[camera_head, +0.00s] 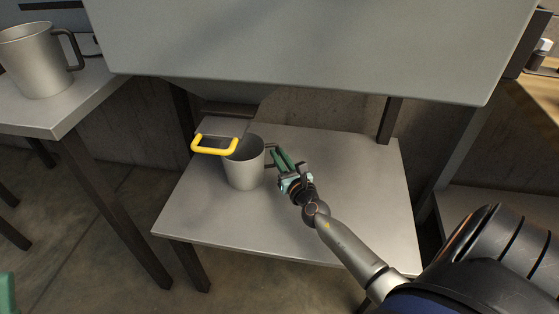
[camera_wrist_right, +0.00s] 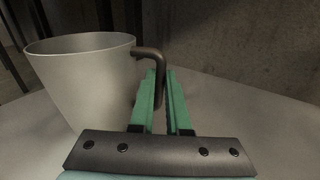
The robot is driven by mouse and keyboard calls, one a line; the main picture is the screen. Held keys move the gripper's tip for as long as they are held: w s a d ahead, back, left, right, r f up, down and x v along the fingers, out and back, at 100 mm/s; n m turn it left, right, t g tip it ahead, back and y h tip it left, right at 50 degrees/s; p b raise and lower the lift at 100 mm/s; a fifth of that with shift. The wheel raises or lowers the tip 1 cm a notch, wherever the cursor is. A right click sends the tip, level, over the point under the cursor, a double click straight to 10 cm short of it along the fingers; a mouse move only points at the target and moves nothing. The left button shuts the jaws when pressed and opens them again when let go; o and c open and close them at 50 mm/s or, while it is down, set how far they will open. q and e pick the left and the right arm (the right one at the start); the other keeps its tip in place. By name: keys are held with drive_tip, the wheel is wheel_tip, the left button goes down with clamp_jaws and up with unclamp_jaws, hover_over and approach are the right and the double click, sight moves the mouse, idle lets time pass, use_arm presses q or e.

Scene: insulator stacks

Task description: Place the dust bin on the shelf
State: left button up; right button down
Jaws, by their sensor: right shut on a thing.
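A grey metal bin (camera_head: 243,168) with a dark side handle is upright at the low metal shelf (camera_head: 330,215), below the big grey housing. I cannot tell whether its base touches the shelf top. My right gripper (camera_head: 280,160) is to the right of the bin, its green fingers shut on the handle. In the right wrist view the bin (camera_wrist_right: 85,80) is at the left and its handle (camera_wrist_right: 155,75) comes down between the fingers (camera_wrist_right: 165,100). A green piece at the lower left edge of the head view looks like part of my left gripper (camera_head: 6,292); its jaws are not visible.
A similar metal container (camera_head: 38,62) stands on a higher table (camera_head: 65,115) at the left. A yellow handle (camera_head: 213,145) juts out just left of the bin rim. The grey housing (camera_head: 310,45) overhangs the shelf. The shelf's front and right are clear.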

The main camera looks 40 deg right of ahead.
drive_tip(key=shift+r, duration=0.25)
drive_tip(key=shift+f, duration=0.3)
drive_tip(key=c, duration=0.9)
unclamp_jaws()
drive_tip(key=shift+r, duration=0.1)
